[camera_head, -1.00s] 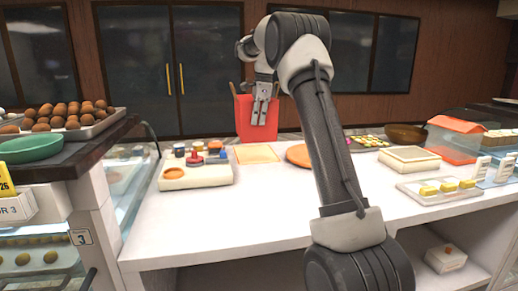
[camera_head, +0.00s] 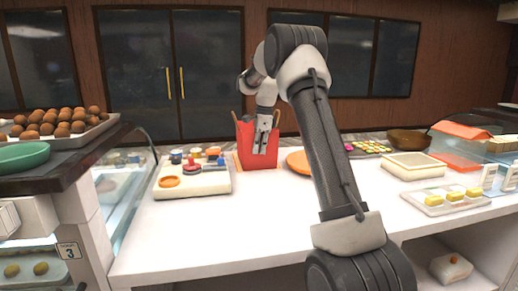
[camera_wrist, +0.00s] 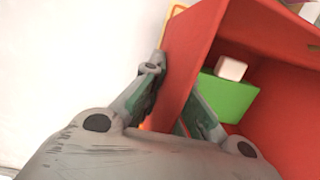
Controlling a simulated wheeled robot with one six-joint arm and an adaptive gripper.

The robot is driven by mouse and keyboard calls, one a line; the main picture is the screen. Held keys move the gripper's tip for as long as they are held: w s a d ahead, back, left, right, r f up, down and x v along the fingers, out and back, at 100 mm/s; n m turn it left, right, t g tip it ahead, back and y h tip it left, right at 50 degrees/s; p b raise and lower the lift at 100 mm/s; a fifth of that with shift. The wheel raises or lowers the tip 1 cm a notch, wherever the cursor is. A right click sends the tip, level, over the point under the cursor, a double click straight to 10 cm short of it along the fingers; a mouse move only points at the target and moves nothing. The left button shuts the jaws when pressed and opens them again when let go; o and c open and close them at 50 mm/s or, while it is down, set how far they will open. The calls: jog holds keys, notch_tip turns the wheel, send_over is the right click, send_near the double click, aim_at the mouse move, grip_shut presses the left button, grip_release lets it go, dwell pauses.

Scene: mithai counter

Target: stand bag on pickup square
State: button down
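The red bag (camera_head: 243,146), with two tan handles, is upright over the pickup square (camera_head: 236,160). Only a thin edge of the square shows beside the bag; the rest is hidden. I cannot tell whether the bag's base touches it. My gripper (camera_head: 262,148) is at the bag's near wall. In the wrist view my gripper (camera_wrist: 172,112) has one finger on each side of the bag's red wall (camera_wrist: 183,62), closed on it. Inside the bag are a green block (camera_wrist: 228,96) and a small pale block (camera_wrist: 231,68).
Left of the bag is a cream tray (camera_head: 205,183) with small coloured items. An orange round board (camera_head: 298,161) lies close on the right. The front counter is clear.

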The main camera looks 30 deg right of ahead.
jog(key=c, duration=2.2)
grip_release()
jog(key=shift+f, duration=0.1)
jog(key=o, duration=0.6)
jog(key=shift+c, duration=0.2)
